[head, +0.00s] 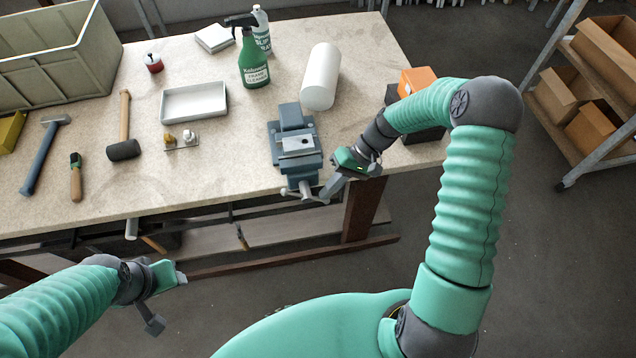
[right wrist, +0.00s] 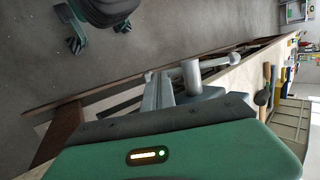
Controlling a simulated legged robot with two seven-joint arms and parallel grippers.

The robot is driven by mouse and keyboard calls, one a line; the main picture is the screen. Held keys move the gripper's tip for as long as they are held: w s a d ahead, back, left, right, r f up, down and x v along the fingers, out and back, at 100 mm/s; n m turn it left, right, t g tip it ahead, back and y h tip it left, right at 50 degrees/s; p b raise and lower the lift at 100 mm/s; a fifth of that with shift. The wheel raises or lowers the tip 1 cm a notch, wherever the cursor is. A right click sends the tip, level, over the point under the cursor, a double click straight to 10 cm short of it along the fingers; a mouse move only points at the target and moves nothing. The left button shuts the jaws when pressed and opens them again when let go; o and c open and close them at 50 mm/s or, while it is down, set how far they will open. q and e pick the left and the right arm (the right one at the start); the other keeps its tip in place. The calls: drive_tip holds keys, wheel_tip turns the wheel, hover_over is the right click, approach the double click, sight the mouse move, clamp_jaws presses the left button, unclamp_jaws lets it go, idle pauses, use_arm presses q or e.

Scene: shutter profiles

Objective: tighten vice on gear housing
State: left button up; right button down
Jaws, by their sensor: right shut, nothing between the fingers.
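The blue-grey vice (head: 285,152) is fixed at the front edge of the table. A light grey block with a dark opening, seemingly the gear housing (head: 299,143), sits at its jaws; I cannot tell how tightly. The vice's screw and bar handle (head: 304,188) stick out over the edge. They also show in the right wrist view as a bar with a ball end (right wrist: 234,60). My right gripper (head: 327,192) is shut and empty, right beside the handle; contact is unclear. My left gripper (head: 166,297) is in front of the table, away from the vice; its jaw opening is unclear.
On the table (head: 200,185) are a white tray (head: 194,101), a green spray bottle (head: 252,62), a white cylinder (head: 320,77), a mallet (head: 124,148) and other tools. An orange box (head: 416,79) stands behind my right forearm. A shelf with cartons (head: 590,125) is at right.

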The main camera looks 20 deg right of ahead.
drive_tip(key=f+y, duration=0.1)
drive_tip(key=y+b, duration=0.1)
drive_tip(key=shift+a+f+y, duration=0.15)
drive_tip(key=shift+f+y, duration=0.2)
drive_tip(key=shift+y, duration=0.05)
drive_tip(key=shift+b, duration=0.3)
drive_tip(key=shift+s, duration=0.1)
